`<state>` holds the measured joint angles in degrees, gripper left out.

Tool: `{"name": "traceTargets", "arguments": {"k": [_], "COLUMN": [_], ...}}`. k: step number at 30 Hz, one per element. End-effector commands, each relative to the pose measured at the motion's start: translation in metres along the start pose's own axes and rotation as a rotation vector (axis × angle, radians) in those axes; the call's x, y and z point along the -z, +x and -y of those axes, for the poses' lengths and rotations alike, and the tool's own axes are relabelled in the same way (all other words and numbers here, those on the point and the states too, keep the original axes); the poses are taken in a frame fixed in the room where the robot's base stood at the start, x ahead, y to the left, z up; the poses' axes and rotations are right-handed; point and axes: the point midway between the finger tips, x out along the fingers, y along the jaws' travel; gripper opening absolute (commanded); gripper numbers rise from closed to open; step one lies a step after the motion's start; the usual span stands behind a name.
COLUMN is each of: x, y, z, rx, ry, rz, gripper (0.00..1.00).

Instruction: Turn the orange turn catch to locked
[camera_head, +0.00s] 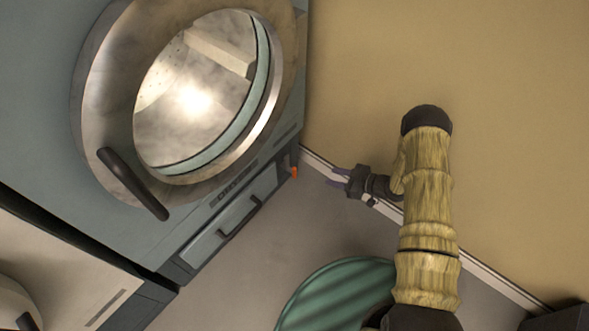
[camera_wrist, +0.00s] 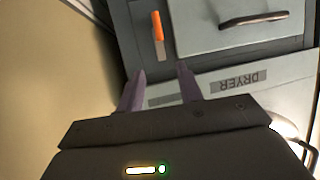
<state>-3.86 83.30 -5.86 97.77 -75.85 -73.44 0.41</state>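The orange turn catch (camera_head: 294,172) is on the lower right edge of the dryer's front, beside a drawer. In the wrist view the orange catch (camera_wrist: 157,26) stands upright in the picture, above a small grey plate, to the left of the drawer. My gripper (camera_head: 337,177) is to the right of the catch in the head view, apart from it. In the wrist view its two purple fingers (camera_wrist: 161,78) are spread with nothing between them, and the catch is beyond their tips.
The dryer (camera_head: 60,100) has a round glass door with a dark handle (camera_head: 133,184). Its lower drawer has a dark bar handle (camera_head: 239,221). A green ribbed round object (camera_head: 330,295) is on the floor by my arm. A tan wall (camera_head: 500,100) is to the right.

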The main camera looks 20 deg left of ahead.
Motion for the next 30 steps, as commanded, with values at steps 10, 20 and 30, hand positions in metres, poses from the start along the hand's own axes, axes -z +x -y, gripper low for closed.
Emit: {"name": "traceTargets", "arguments": {"k": [10,20,30], "x": [-0.003,-0.004,-0.004], "y": [0.037,0.096,0.155], "z": [0.001,0.0,0.0], "rx": [0.002,0.001,0.001], "ry": [-0.002,-0.003,-0.003], "rz": [0.0,-0.001,0.0], "gripper": [0.36,0.36,0.36]}}
